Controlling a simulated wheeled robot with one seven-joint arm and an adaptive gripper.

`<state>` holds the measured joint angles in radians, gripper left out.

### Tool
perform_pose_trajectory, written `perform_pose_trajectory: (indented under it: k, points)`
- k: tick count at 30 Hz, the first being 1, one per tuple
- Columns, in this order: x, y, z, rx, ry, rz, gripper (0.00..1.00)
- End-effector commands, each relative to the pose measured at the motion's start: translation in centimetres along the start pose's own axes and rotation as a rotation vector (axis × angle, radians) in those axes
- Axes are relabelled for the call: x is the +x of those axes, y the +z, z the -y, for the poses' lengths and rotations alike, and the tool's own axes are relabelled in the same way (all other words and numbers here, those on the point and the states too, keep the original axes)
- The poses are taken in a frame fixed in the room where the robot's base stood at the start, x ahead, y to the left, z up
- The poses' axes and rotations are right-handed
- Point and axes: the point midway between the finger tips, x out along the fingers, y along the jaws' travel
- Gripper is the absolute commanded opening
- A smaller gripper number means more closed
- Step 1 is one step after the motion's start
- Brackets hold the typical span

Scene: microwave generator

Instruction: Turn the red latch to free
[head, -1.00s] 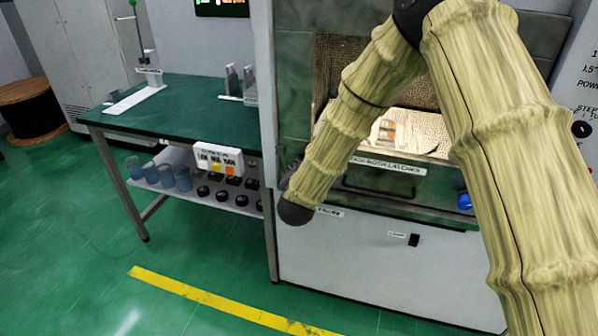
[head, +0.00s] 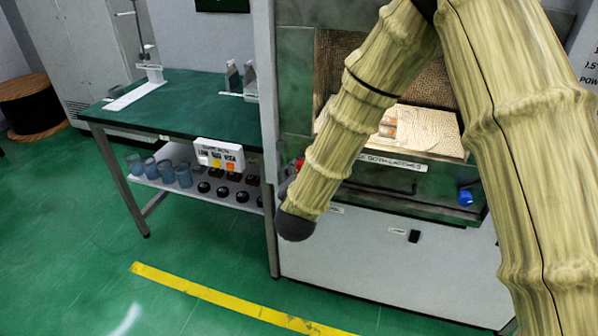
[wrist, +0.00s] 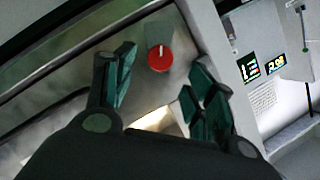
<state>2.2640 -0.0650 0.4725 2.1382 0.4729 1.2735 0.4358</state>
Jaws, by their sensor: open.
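The red latch (wrist: 160,58) is a round red knob with a white mark, on a grey metal panel in the wrist view. The mark points nearly straight up in that picture. My gripper (wrist: 162,80) is open, with one dark green-padded finger on each side of the knob in the picture. I see no contact with the knob; the remaining depth is hard to judge. In the head view a small red spot (head: 299,163), likely the latch, shows at the left edge of my arm. My arm hides most of the gripper there.
A blue knob (head: 465,198) sits on the right of the machine front, below the open chamber (head: 440,122) with its labelled ledge. A green-topped table (head: 190,113) stands close on the left, its lower shelf holding cups and dark knobs. The floor in front is clear.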

Motion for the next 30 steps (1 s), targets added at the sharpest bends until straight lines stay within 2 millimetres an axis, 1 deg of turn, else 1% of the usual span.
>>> perform_pose_trajectory:
  k: [1, 4, 6, 10, 15, 26, 28, 30]
  points:
    - [-0.9, 0.0, 0.0, 0.0, 0.0, 0.001, 0.55]
    - [-2.4, 0.0, 0.0, 0.0, 0.001, 0.001, 0.55]
    - [-3.2, 0.0, 0.0, 0.001, 0.0, 0.001, 0.55]
    - [-4.3, 0.0, 0.0, 0.0, 0.0, 0.0, 0.55]
    - [-4.7, 0.0, 0.0, 0.0, 0.0, 0.0, 0.55]
    - [-4.7, 0.0, 0.0, 0.0, 0.0, 0.0, 0.55]
    - [-4.7, 0.1, -0.3, -0.003, 0.004, 0.004, 0.55]
    - [-4.7, 0.5, -1.3, -0.018, 0.017, 0.021, 0.55]
